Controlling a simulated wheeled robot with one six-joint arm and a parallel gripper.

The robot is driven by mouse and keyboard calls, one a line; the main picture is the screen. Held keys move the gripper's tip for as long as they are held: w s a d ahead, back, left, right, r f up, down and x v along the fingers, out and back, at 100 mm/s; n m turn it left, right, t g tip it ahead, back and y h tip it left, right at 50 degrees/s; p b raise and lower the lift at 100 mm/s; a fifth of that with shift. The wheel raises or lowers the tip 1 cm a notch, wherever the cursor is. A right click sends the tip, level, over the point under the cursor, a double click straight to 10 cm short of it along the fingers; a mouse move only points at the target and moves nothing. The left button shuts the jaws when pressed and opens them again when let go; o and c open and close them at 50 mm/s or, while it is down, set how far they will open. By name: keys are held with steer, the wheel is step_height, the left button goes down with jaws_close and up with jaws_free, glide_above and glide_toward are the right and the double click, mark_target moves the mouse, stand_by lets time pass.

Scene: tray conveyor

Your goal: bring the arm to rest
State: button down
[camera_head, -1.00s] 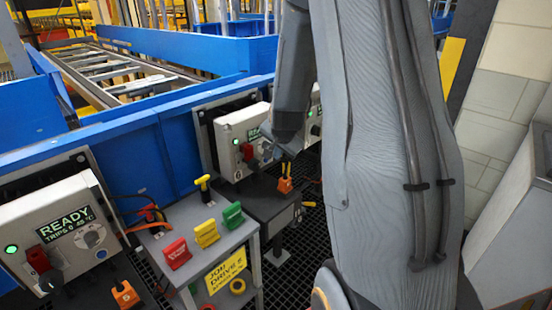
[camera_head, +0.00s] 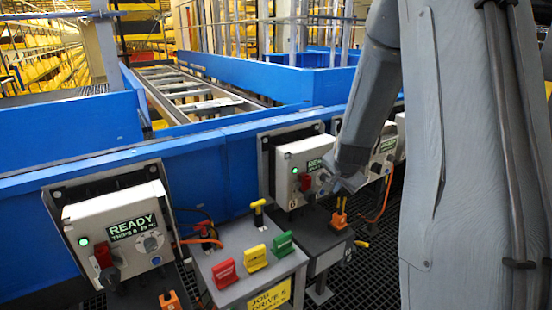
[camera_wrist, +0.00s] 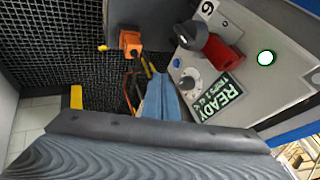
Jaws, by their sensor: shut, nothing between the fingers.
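My gripper (camera_head: 348,184) shows small in the head view, in front of the right side of a grey control box (camera_head: 292,165); whether it touches the box is hard to tell there. In the wrist view my gripper (camera_wrist: 163,95) appears as narrow blue-grey fingers closed together, with nothing between them. They point toward the gap between an orange plug (camera_wrist: 130,42) and the box's READY display (camera_wrist: 226,98). My grey arm fills the right of the head view and hides part of the boxes behind it.
A nearer READY box (camera_head: 85,222) stands at left. A blue conveyor rail (camera_head: 215,170) runs behind. In the wrist view, a red lever (camera_wrist: 222,54) and a knob (camera_wrist: 187,82) are close to the fingers.

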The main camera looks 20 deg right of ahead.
steer(key=s+a+r+n+g+y, duration=0.2)
steer(key=s+a+n+g, duration=0.4)
steer(key=s+a+n, duration=0.7)
steer(key=s+a, duration=0.9)
steer(key=s, duration=0.2)
steer(key=shift+s+n+y, duration=0.3)
steer(key=shift+s+y, duration=0.1)
steer(key=shift+a, duration=0.1)
